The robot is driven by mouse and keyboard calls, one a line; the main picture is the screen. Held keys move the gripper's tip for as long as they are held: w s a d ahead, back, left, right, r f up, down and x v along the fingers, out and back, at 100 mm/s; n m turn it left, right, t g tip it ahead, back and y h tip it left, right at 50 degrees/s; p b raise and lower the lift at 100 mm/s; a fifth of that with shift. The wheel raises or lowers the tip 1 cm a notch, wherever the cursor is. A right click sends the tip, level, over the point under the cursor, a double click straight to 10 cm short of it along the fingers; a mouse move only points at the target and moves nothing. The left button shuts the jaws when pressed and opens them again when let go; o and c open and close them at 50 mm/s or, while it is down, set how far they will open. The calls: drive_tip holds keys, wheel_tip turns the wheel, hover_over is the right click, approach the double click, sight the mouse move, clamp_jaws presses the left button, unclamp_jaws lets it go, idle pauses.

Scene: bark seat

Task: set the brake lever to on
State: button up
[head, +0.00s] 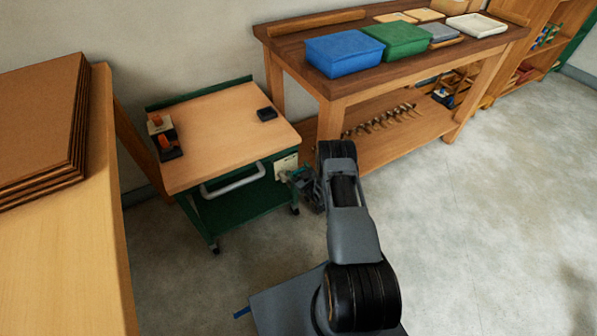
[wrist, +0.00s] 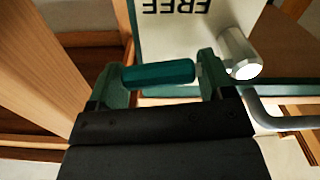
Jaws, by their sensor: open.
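The brake lever's teal grip (wrist: 158,74) lies across the wrist view. Behind it is a cream plate (wrist: 180,35) lettered FREE, upside down in this view. A silver metal stub (wrist: 240,56) stands out of the plate at the right of the grip. My gripper (wrist: 162,78) is open, one finger at each end of the grip, with no clear hold on it. In the head view the plate (head: 286,165) is on the right side of the green cart (head: 236,207), and my gripper (head: 303,186) is in front of it. Any ON marking is not visible.
The cart has a wooden top (head: 215,130), a grey handle (head: 233,180) and small black and orange items. A workbench (head: 300,45) with blue and green bins stands behind. A cardboard stack (head: 45,130) is at the left. The floor (head: 480,200) at the right is clear.

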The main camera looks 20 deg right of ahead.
drive_tip(key=c, duration=1)
drive_tip(key=shift+d, duration=0.1)
